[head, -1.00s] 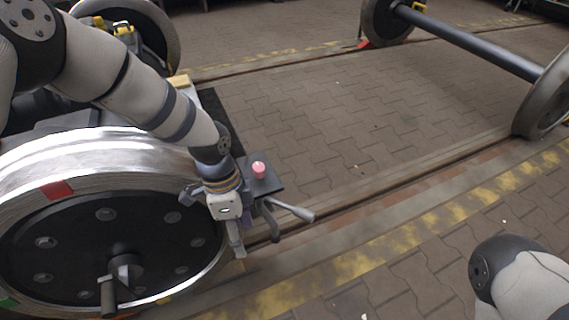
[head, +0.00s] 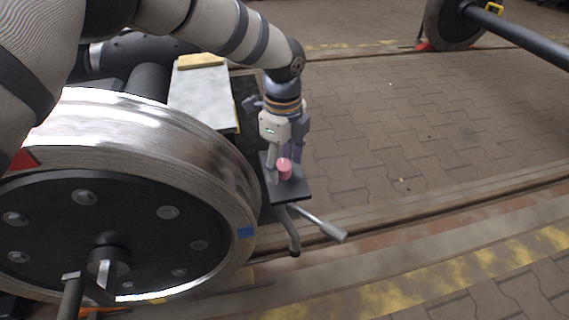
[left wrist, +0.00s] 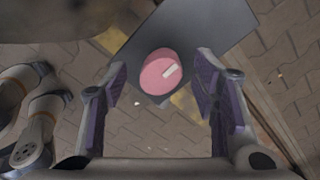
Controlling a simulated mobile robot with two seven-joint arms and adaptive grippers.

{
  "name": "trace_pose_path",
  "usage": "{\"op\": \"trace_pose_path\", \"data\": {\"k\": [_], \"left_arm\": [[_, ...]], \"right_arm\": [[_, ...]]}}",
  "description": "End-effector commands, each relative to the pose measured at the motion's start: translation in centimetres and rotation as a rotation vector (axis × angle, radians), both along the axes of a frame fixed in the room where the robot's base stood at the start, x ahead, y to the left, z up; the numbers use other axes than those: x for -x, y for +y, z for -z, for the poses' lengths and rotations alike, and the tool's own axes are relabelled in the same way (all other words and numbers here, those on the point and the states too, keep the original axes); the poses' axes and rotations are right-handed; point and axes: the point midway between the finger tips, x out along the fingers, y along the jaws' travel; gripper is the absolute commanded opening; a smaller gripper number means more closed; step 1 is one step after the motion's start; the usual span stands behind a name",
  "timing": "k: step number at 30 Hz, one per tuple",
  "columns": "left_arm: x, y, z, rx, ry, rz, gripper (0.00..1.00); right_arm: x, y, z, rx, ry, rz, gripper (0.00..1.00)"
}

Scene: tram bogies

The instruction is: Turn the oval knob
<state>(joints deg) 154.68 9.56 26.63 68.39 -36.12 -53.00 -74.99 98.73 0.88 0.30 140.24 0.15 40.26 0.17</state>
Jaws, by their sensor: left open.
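The oval knob is pink with a white mark on its top. It stands on a small dark plate (head: 291,190) beside the big wheel. In the head view the knob (head: 284,169) is just below my left gripper (head: 283,160). In the left wrist view the knob (left wrist: 168,72) lies ahead of the open fingers, near the middle of the gap between them (left wrist: 160,85). The fingers have purple pads and look clear of the knob. My right gripper is not in view.
A large steel wheel (head: 120,200) with a black hub stands at the left. A lever with a grey handle (head: 322,225) sticks out below the plate. A light board (head: 203,95) lies behind the wheel. Open paving (head: 400,130) and a rail lie to the right.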

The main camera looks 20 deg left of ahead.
Motion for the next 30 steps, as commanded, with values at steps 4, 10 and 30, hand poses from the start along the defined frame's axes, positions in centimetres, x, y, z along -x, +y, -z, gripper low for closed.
{"op": "trace_pose_path", "data": {"k": [4, 10, 30], "left_arm": [[0.0, 0.0, 0.1, 0.0, -0.001, 0.0, 0.54], [0.0, 0.0, 0.0, 0.0, 0.0, 0.0, 0.29], [0.0, 0.0, -0.3, -0.002, -0.001, -0.169, 0.06]], "right_arm": [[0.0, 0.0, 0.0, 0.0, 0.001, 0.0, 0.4], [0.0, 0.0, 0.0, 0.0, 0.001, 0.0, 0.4], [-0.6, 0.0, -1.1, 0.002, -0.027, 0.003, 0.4]]}}
